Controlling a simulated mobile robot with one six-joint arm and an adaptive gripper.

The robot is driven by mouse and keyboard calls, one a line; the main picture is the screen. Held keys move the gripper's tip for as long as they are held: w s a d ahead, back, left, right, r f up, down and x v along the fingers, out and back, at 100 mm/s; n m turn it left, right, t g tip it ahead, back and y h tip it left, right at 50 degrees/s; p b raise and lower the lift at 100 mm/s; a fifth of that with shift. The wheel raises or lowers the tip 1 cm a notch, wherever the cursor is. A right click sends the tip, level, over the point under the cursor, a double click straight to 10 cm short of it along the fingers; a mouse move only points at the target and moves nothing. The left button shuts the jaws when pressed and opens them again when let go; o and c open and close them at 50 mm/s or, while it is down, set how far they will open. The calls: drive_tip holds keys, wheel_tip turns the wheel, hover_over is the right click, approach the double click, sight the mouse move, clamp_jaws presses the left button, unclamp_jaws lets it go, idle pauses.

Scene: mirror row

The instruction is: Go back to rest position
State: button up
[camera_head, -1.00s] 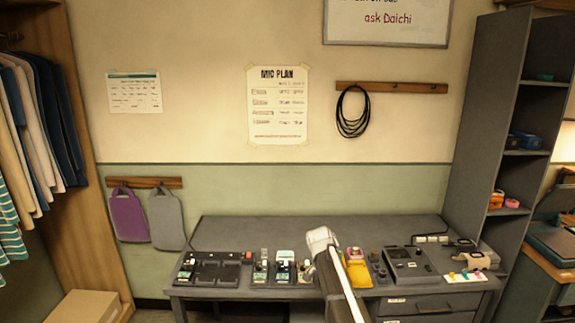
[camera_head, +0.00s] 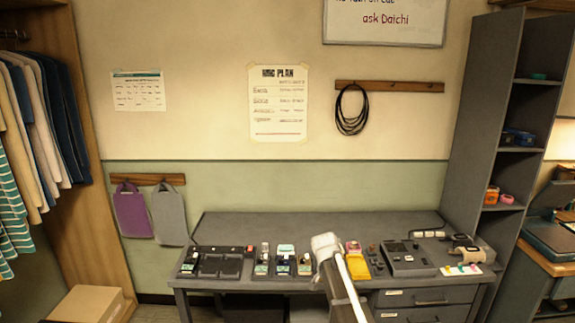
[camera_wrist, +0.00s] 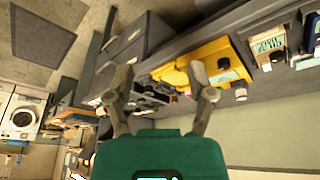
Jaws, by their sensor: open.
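My gripper (camera_wrist: 163,92) is open in the wrist view, with its two fingers spread apart and nothing between the tips. My arm shows in the head view in front of the desk (camera_head: 330,228), at its middle right, and hides part of the desk front. The gripper itself is not clearly seen in the head view. Behind the fingers in the wrist view is a yellow item (camera_wrist: 205,62) on the desk, apart from the fingers as far as I can tell.
Small devices line the desk, including a black charger-like tray (camera_head: 220,265) and a grey box unit (camera_head: 408,258). A tall shelf (camera_head: 490,120) stands right of the desk. Clothes (camera_head: 40,120) hang at left above a cardboard box (camera_head: 88,305).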

drive_tip(key=s+f+n+g+y+b, duration=0.1)
drive_tip(key=s+n, duration=0.3)
drive_tip(key=s, duration=0.8)
drive_tip(key=s+d+f+n+g+y+b, duration=0.1)
drive_tip(key=s+n, duration=0.3)
drive_tip(key=s, duration=0.9)
drive_tip(key=shift+f+g+y, duration=0.4)
drive_tip(key=shift+f+y, duration=0.1)
drive_tip(key=shift+f, duration=0.3)
drive_tip(key=shift+d, duration=0.1)
